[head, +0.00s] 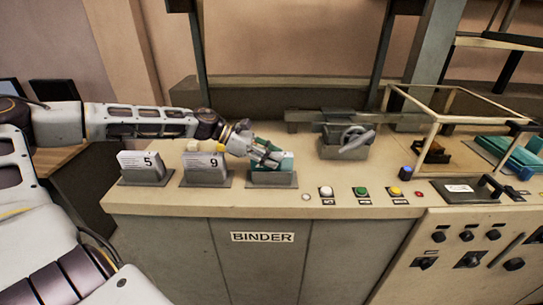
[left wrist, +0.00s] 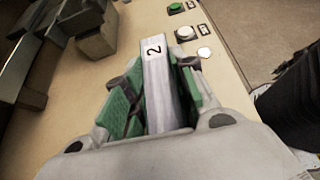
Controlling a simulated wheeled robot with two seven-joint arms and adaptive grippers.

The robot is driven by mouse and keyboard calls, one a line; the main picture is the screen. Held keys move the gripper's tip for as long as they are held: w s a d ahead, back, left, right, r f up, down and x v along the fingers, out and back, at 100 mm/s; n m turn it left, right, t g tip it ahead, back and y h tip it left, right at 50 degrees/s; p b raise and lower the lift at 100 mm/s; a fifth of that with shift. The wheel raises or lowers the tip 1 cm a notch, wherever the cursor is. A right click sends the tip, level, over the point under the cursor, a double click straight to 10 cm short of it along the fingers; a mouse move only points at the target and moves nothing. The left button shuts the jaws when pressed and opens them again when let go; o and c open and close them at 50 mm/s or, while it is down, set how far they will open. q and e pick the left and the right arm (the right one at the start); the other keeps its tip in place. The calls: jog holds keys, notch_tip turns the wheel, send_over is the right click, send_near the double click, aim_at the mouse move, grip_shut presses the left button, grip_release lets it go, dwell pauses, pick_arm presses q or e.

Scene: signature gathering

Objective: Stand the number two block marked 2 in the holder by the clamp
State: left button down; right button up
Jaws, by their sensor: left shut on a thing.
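The number two block is a white slab with a black 2 on its end label, seen in the left wrist view (left wrist: 156,75). My left gripper (left wrist: 152,100) is shut on it, with green finger pads on both sides. In the head view my left gripper (head: 266,155) is over the grey holder (head: 272,180), the rightmost of the three and nearest the clamp (head: 345,143). Teal shows between the fingers and this holder. The fingers hide most of the block there, so I cannot tell whether it touches the holder. My right gripper is not in view.
Blocks marked 5 (head: 143,167) and 9 (head: 205,168) stand in holders to the left. Several buttons, including a white one (head: 326,192) and a green one (head: 361,192), lie right of the holder. A glass-sided frame (head: 437,116) stands further right.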

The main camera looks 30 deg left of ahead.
aim_at(258, 154)
pick_arm(q)
jog(key=shift+f, duration=0.1)
dwell(0.3)
jog(key=c, duration=1.2)
grip_release()
jog(key=shift+o, duration=0.2)
jog(key=shift+s+a+r, duration=0.1)
jog(key=shift+a+r, duration=0.05)
jog(key=shift+r, duration=0.1)
jog(key=shift+p+v, duration=0.3)
jog(key=shift+v, duration=1.9)
jog(key=b+v, duration=0.1)
jog(key=v, duration=0.6)
